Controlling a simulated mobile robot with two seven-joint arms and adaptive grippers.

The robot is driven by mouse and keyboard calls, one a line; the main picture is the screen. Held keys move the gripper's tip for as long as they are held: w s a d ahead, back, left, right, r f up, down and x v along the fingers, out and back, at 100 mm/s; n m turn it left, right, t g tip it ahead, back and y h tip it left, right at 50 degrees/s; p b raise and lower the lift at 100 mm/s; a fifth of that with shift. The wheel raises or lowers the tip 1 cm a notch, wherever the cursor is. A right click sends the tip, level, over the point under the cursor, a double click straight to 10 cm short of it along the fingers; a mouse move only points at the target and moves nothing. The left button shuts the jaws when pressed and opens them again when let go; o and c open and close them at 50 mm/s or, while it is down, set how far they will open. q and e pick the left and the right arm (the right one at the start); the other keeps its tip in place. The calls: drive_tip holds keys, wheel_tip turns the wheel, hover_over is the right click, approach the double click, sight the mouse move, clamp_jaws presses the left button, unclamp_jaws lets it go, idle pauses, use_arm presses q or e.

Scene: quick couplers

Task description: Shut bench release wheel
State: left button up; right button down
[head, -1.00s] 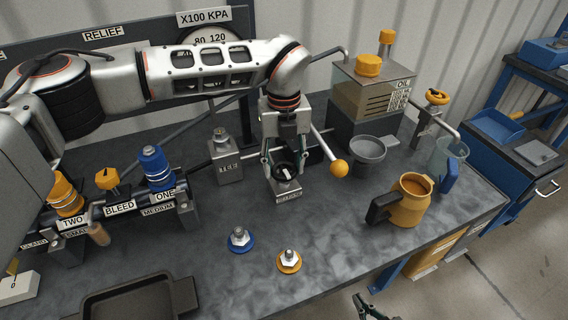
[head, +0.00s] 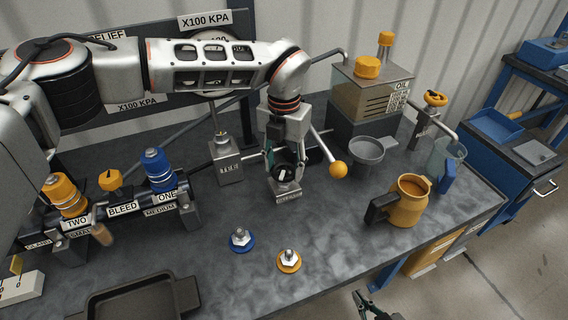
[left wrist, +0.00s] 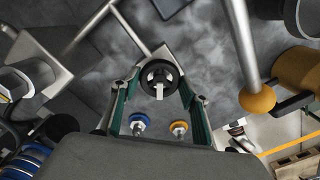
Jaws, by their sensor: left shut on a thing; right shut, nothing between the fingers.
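The release wheel (head: 284,174) is a small black handwheel with a pale mark on its hub. It sits on a grey block with a label plate (head: 288,197) on the bench. In the left wrist view the wheel (left wrist: 160,78) lies between the two green-sided fingers. My left gripper (head: 285,168) points down from above and is shut on the wheel's rim; in the wrist view the gripper (left wrist: 161,84) has a finger on either side. Part of the rim is hidden by the fingers. My right gripper (head: 370,306) is at the bottom edge, shut and empty, in front of the bench.
A lever with an orange ball (head: 338,169) stands close right of the wheel. A tee block (head: 226,160) is on the left. Blue (head: 241,239) and orange (head: 289,261) couplers lie in front. An orange jug (head: 408,200) and a grey funnel cup (head: 366,152) stand right.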

use_arm(q)
drive_tip(key=m, duration=0.5)
drive_tip(key=shift+r+m+p, duration=0.1)
drive_tip(key=shift+m+p, duration=0.2)
drive_tip(key=shift+p, duration=0.1)
drive_tip(key=m, duration=0.4)
drive_tip(key=shift+p, duration=0.4)
drive_tip(key=m+p, duration=0.1)
drive_tip(key=m, duration=0.4)
drive_tip(key=m+p, duration=0.1)
drive_tip(key=m, duration=0.3)
drive_tip(key=shift+m, duration=1.2)
drive_tip(key=m+p, duration=0.1)
drive_tip(key=m, duration=0.1)
drive_tip(key=shift+m, duration=0.3)
drive_tip(key=m, duration=0.2)
drive_tip(key=shift+m+p, duration=0.3)
drive_tip(key=shift+p, duration=0.1)
drive_tip(key=shift+m, duration=1.2)
use_arm(e)
drive_tip(key=shift+s+d+r+h, duration=0.25)
drive_tip(key=shift+d+r, duration=0.25)
drive_tip(key=shift+r, duration=0.25)
drive_tip(key=shift+s+d+r+h, duration=0.15)
drive_tip(key=shift+s+d+r, duration=0.1)
drive_tip(key=shift+d+r, duration=0.4)
drive_tip(key=shift+a+r, duration=0.1)
